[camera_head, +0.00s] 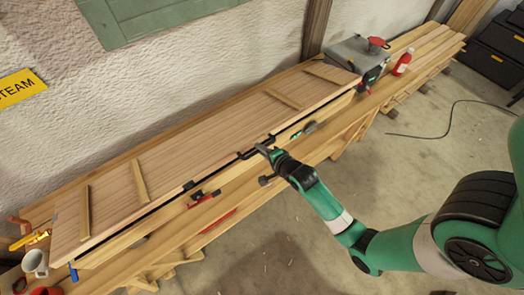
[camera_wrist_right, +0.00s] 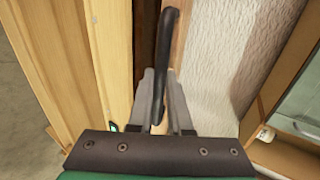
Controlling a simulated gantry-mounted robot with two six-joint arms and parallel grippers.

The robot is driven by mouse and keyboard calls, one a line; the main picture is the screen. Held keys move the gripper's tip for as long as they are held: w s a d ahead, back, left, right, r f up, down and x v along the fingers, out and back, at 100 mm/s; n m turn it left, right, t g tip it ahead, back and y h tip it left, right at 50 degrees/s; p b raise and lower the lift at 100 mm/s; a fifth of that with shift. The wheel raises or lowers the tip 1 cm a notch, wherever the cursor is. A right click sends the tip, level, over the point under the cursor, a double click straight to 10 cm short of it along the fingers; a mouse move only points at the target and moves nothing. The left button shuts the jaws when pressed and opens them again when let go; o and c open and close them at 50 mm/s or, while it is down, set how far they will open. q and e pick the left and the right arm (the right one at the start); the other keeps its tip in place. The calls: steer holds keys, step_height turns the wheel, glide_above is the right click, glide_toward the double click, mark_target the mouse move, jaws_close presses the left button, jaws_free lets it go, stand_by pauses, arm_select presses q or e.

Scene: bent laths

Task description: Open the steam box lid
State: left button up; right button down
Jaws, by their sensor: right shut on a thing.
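The steam box (camera_head: 215,180) is a long pale wooden box lying along a bench by the wall. Its wide plank lid (camera_head: 200,145) with several cross battens lies over the top, and a dark line runs along its front edge. A black handle (camera_head: 246,155) sits near the middle of that edge. My right gripper (camera_head: 268,152) is shut on the handle; in the right wrist view the handle (camera_wrist_right: 168,45) is a dark bar between the two grey fingers. My left gripper is not in view.
A grey metal unit (camera_head: 352,54) with a red knob and a red bottle (camera_head: 402,62) stand at the far end. A white mug (camera_head: 36,262) is at the near left. Black cases (camera_head: 500,48) stand at the right. The floor in front is mostly clear.

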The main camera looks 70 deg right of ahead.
arm_select(q)
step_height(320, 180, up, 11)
steer(key=p, duration=0.9)
arm_select(e)
steer(key=w+d+r, duration=0.3)
steer(key=w+r, duration=0.2)
steer(key=r, duration=0.4)
steer(key=w+d+r, duration=0.3)
steer(key=w+r, duration=0.3)
steer(key=r, duration=0.2)
arm_select(q)
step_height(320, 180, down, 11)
steer(key=b, duration=0.9)
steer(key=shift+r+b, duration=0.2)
steer(key=shift+b, duration=0.2)
arm_select(e)
steer(key=w+d+r, duration=0.3)
steer(key=w, duration=0.3)
steer(key=w+d+r, duration=0.3)
steer(key=w+d, duration=0.1)
steer(key=w, duration=0.2)
steer(key=shift+d, duration=0.2)
